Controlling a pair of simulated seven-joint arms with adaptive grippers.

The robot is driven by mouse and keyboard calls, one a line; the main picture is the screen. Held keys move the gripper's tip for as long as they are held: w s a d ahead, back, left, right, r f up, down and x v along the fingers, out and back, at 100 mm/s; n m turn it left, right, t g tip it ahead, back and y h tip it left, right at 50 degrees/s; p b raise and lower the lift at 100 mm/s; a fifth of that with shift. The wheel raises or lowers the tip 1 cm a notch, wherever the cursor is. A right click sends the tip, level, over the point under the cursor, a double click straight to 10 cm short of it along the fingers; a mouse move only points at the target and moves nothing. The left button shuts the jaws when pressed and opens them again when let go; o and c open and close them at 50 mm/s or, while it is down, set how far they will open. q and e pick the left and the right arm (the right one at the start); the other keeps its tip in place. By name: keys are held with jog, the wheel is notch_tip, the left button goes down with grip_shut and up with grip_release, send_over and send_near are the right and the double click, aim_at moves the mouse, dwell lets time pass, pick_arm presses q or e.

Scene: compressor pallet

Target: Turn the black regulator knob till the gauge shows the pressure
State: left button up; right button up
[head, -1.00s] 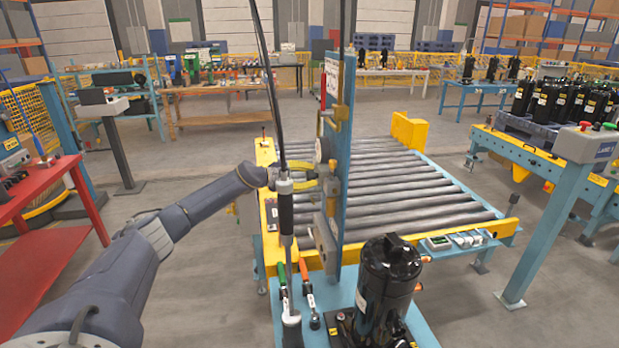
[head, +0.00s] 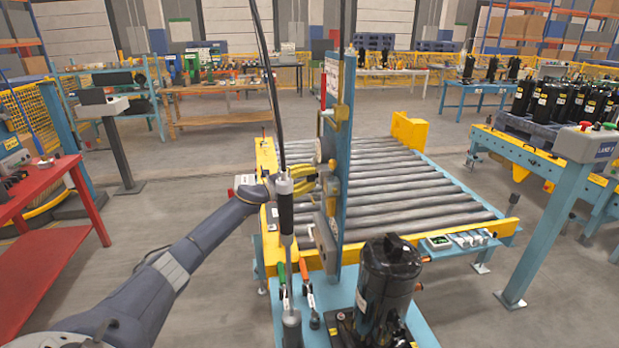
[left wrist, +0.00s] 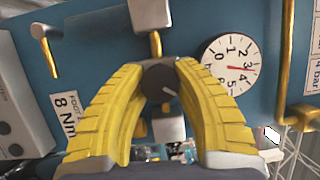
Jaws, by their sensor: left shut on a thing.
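The black regulator knob (left wrist: 160,82) sits on the blue panel (left wrist: 90,70) in the left wrist view, with a pale mark on its face. My left gripper (left wrist: 158,80) has its yellow fingers closed around the knob from both sides. The white gauge (left wrist: 229,64) is just right of the knob; its red needle points near the 3. In the head view, my left gripper (head: 310,188) reaches the panel's left side, and the knob is hidden there. The gauge (head: 324,150) shows nearly edge-on above the fingers. My right gripper is not in view.
A hanging tool (head: 285,215) stands in front of the panel, close to my left gripper. A black compressor (head: 388,285) stands at the front right. A roller conveyor (head: 420,190) lies behind the panel. Brass pipes (left wrist: 288,60) run beside the gauge.

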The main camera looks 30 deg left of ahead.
pick_arm(q)
jog(key=shift+r+m+h, duration=0.15)
jog(key=shift+m+h, duration=0.15)
jog(key=shift+m, duration=0.2)
jog(key=o, duration=1.3)
jog(key=shift+w, duration=0.1)
jog(key=v, duration=1.2)
